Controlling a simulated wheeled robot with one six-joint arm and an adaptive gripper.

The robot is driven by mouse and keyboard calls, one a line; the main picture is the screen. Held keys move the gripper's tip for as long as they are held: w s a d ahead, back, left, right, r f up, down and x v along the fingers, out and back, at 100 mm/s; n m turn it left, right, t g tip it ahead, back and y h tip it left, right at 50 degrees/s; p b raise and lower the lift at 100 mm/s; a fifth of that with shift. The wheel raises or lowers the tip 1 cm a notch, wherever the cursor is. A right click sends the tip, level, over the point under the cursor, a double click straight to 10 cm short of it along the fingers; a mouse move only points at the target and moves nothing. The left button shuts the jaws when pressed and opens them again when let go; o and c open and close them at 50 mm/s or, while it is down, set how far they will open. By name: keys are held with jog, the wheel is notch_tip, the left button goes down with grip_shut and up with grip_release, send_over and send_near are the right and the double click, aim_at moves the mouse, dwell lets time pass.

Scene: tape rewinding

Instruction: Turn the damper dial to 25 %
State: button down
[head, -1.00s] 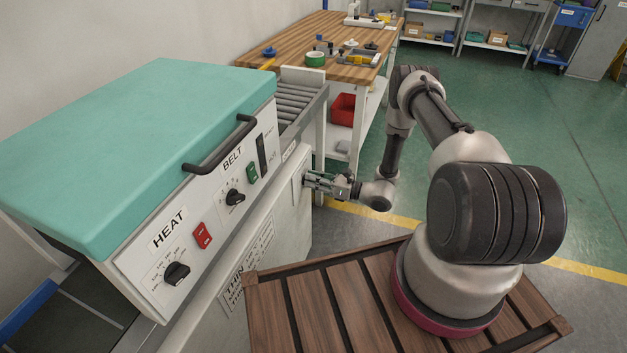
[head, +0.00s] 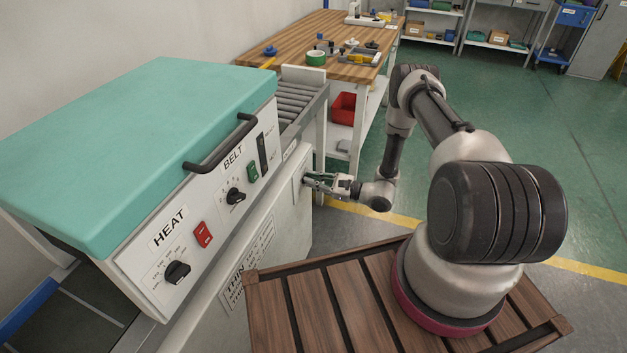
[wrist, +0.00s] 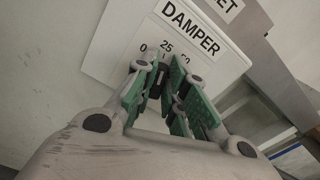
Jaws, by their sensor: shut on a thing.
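The damper panel (wrist: 196,62) is a white plate marked "DAMPER" in the wrist view, with 0, 25 and 50 on its scale. The rest of the scale is hidden behind my fingers. The dark damper dial (wrist: 157,80) shows only partly between the green finger pads, below the numbers. My gripper (wrist: 168,84) is shut on it. Its pointer is hidden, so I cannot tell its setting. In the head view my gripper (head: 306,181) is at the right end face of the white machine, where the dial cannot be seen.
The machine's front carries a HEAT knob (head: 177,272), a BELT knob (head: 236,196), a red switch (head: 203,234) and a green switch (head: 253,171). A roller conveyor (head: 299,101) and a wooden workbench (head: 318,37) stand behind. Green floor (head: 480,100) is open at right.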

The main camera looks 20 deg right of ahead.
dwell(0.4)
jog(key=c, duration=1.5)
grip_release()
jog(key=shift+o, duration=0.2)
jog(key=v, duration=1.2)
